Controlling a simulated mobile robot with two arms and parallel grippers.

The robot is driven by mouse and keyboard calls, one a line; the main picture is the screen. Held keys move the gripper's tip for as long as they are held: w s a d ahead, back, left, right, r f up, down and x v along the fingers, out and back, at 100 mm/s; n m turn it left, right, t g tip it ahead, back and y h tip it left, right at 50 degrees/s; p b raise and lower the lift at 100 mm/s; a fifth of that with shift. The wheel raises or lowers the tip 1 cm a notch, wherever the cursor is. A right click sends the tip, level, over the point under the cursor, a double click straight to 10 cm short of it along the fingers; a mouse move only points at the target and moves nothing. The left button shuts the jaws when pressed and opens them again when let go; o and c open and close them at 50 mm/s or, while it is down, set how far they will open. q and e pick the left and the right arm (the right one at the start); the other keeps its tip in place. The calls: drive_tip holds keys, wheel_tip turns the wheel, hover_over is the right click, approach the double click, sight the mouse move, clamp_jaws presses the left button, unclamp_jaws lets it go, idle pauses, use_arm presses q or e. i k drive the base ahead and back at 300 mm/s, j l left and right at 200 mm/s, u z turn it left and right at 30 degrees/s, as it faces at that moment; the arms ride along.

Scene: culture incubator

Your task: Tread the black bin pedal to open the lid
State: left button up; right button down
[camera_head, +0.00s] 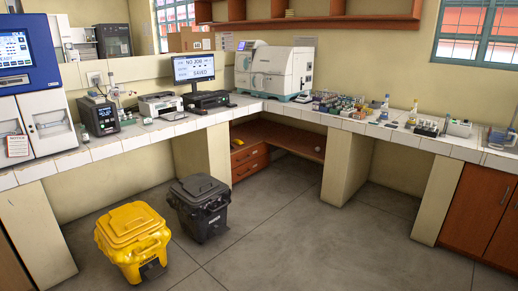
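The black bin (204,222) stands upright on the floor in the left half of the head view, in front of the counter. Its dark lid (199,188) looks shut. Neither of my grippers is in view.
A yellow bin (136,262) with its lid shut stands close on the left, nearer to me. A tiled counter (150,133) with instruments runs along the walls behind. A support wall (346,165) stands right of centre. The grey floor (300,245) in front and to the right is clear.

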sight(219, 231)
drive_tip(key=i+u, duration=0.15)
drive_tip(key=i, duration=0.55)
drive_tip(key=i+u, duration=0.15)
drive_tip(key=i, duration=0.55)
drive_tip(key=i+u, duration=0.1)
drive_tip(key=i, duration=0.6)
drive_tip(key=i+l+u, duration=0.15)
drive_tip(key=i, duration=0.5)
drive_tip(key=i+u, duration=0.1)
drive_tip(key=i, duration=0.5)
drive_tip(key=u, duration=0.3)
